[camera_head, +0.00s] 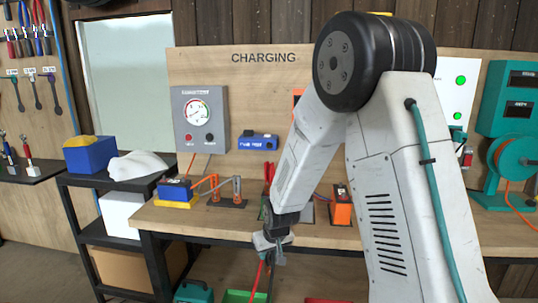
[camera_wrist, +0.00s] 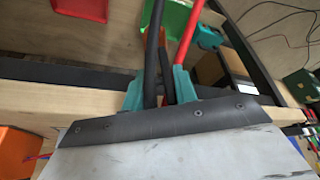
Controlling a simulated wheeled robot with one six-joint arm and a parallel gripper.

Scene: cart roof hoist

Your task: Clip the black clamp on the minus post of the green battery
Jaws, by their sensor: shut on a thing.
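My gripper (camera_head: 268,246) is in front of the bench's front edge, low in the head view. In the wrist view its teal fingers (camera_wrist: 158,88) are shut on the black clamp (camera_wrist: 152,45), seen as long black handles. The clamp's jaws are not visible. The green battery (camera_head: 264,210) appears as a small green patch behind my arm, mostly hidden. Red clamp handles (camera_head: 270,171) stand up near it. The minus post cannot be seen.
The bench (camera_head: 225,222) also holds a blue battery (camera_head: 175,191), an orange battery (camera_head: 341,208) and posts with an orange cable (camera_head: 212,183). A charger with a gauge (camera_head: 200,115) is on the back board. A green tray (camera_head: 240,296) and a teal case (camera_head: 193,292) are below the bench.

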